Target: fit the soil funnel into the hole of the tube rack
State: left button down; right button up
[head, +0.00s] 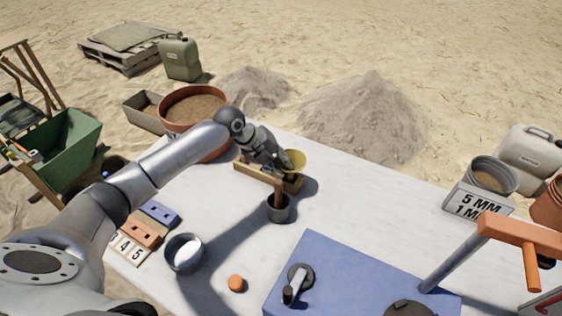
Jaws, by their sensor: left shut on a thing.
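The soil funnel (293,159) is yellow. My left gripper (280,165) is shut on it from the left and holds it over the right part of the tube rack. The tube rack (247,180) is a low wooden block near the table's far edge, partly covered by my gripper. The funnel's lower end and the rack's hole are hidden, so I cannot tell whether the funnel is in the hole or above it. My right gripper is out of view.
A dark cup (279,212) with a brown upright piece stands just in front of the rack. A grey bowl (184,253), an orange cap (236,283) and a blue case (340,270) are nearer. The white table (380,210) is clear to the right of the rack.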

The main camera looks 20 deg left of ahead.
pick_arm(q)
jog(key=shift+f+b, duration=1.05)
jog(key=shift+f, duration=0.45)
jog(key=c, duration=1.3)
grip_release()
jog(key=shift+c, duration=0.2)
jog(key=v, duration=1.2)
